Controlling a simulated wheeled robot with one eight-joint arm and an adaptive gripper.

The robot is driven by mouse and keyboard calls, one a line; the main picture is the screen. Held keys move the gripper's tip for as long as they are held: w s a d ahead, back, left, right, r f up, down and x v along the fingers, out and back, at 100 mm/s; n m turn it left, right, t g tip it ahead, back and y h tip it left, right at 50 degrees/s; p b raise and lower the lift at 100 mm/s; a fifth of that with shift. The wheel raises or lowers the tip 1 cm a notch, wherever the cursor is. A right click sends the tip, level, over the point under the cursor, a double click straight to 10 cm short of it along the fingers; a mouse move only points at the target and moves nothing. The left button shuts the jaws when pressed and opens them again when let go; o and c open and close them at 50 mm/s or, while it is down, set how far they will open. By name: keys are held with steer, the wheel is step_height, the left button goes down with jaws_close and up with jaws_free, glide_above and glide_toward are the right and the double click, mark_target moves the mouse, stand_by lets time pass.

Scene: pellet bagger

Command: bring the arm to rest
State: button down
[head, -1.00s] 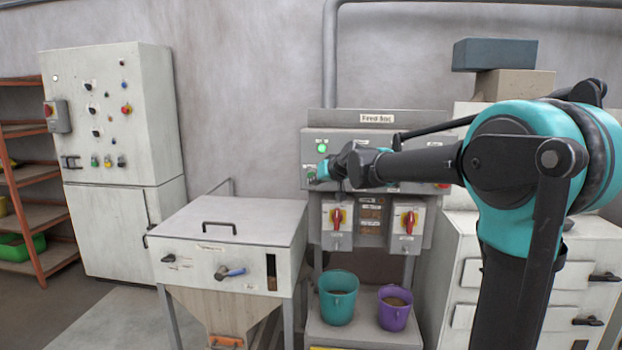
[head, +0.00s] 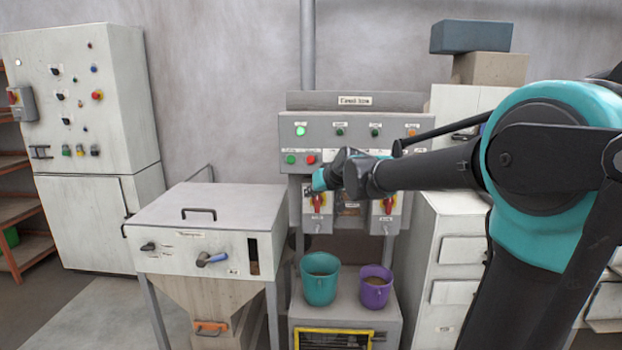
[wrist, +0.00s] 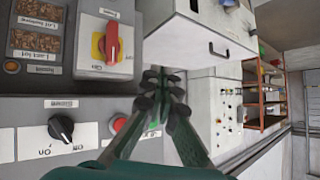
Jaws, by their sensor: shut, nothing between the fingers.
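My gripper (wrist: 161,85) shows in the wrist view with its fingertips together and nothing between them. In the head view my arm reaches leftward from the right side, and its end hangs in front of the grey control panel (head: 350,130). The fingers are mostly hidden there behind my own wrist. In the wrist view a red rotary switch (wrist: 112,42) on a yellow plate is left of the fingers, and a black knob (wrist: 62,128) and a red button (wrist: 119,124) are lower left. Whether the fingers touch the panel cannot be told.
A teal bucket (head: 320,283) and a purple bucket (head: 375,290) stand on a shelf below the panel. A white hopper (head: 205,215) is at left, a tall cabinet (head: 85,140) behind it. White drawers (head: 458,250) stand behind my arm. Open floor shows at lower left.

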steer(key=s+d+f+m+g+h, duration=0.2)
steer(key=s+d+f+h, duration=0.1)
steer(key=s+d+f, duration=0.8)
steer(key=s+d+f+m+g+h, duration=0.2)
steer(key=s+d+f, duration=0.8)
steer(key=s+f, duration=0.5)
steer(key=s, duration=0.4)
steer(key=shift+s+d+f+g+h, duration=0.25)
steer(key=shift+s+d+g+h, duration=0.05)
steer(key=shift+d+g+h, duration=0.1)
